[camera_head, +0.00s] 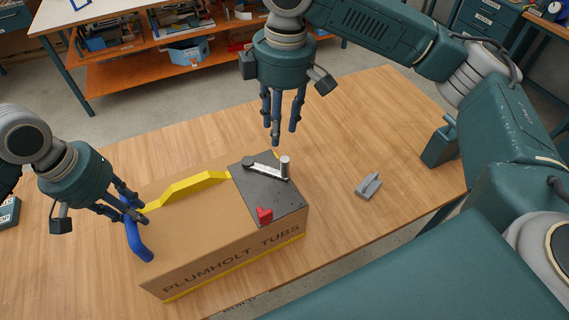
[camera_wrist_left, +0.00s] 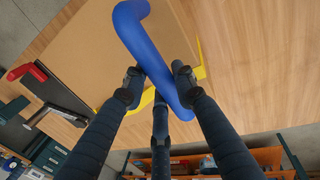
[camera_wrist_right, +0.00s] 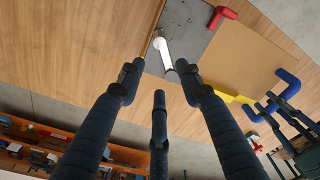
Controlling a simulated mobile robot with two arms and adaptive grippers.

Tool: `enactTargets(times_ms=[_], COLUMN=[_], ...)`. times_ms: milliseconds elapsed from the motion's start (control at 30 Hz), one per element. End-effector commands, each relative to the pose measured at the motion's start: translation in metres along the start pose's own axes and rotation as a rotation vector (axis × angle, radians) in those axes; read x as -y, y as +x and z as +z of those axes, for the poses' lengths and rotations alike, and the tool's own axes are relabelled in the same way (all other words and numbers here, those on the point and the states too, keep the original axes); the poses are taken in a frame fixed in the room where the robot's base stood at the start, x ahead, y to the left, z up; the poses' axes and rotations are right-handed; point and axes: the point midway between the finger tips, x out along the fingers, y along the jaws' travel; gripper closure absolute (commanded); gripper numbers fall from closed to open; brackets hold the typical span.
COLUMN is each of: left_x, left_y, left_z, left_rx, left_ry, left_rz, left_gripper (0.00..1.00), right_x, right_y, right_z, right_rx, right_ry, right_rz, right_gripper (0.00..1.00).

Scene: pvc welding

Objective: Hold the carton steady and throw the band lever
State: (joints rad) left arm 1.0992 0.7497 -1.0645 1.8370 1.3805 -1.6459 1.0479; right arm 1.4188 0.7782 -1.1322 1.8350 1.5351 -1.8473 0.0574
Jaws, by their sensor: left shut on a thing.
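The carton (camera_head: 195,241), brown and marked PLUMHOLT TUBS, stands on the wooden table with a yellow band (camera_head: 190,187) along its top. A blue handle (camera_head: 138,243) is at its left end. My left gripper (camera_head: 132,207) is shut on the blue handle, which also shows between the fingers in the left wrist view (camera_wrist_left: 150,50). My right gripper (camera_head: 281,135) is open and empty above and behind the lever.
A small grey bracket (camera_head: 368,186) lies on the table right of the carton. A teal block-like object (camera_head: 440,146) stands near the table's right edge. Shelves with bins (camera_head: 187,52) stand behind. The table right of the carton is mostly clear.

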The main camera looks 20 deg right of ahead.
Motion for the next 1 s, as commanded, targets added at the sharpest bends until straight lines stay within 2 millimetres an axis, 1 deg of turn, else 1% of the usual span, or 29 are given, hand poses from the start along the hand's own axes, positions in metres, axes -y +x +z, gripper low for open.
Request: enactTargets(times_ms=[100, 233, 367, 600, 700, 833, 1000], left_x=[0.001, 0.001, 0.001, 0.001, 0.001, 0.001, 0.001], left_y=[0.000, 0.000, 0.000, 0.000, 0.000, 0.000, 0.000], left_z=[0.000, 0.000, 0.000, 0.000, 0.000, 0.000, 0.000], left_rx=[0.000, 0.000, 0.001, 0.001, 0.001, 0.001, 0.001], left_ry=[-0.001, -0.001, -0.001, -0.001, -0.001, -0.001, -0.001], left_rz=[-0.002, -0.002, -0.002, -0.002, -0.002, -0.002, -0.001], left_gripper=[1.00, 1.00, 1.00, 1.00, 1.00, 1.00, 1.00], right_x=[0.009, 0.011, 0.012, 0.012, 0.012, 0.012, 0.012], right_y=[0.001, 0.013, 0.035, 0.084, 0.099, 0.113, 0.120], right_z=[0.011, 0.016, 0.018, 0.021, 0.022, 0.022, 0.023], right_rx=[0.060, 0.078, 0.078, 0.076, 0.075, 0.073, 0.073], right_ry=[0.005, 0.011, 0.010, 0.009, 0.009, 0.010, 0.009], right_rz=[-0.007, -0.011, -0.012, -0.012, -0.011, -0.011, -0.009], right_gripper=[0.64, 0.64, 0.64, 0.64, 0.64, 0.64, 0.64])
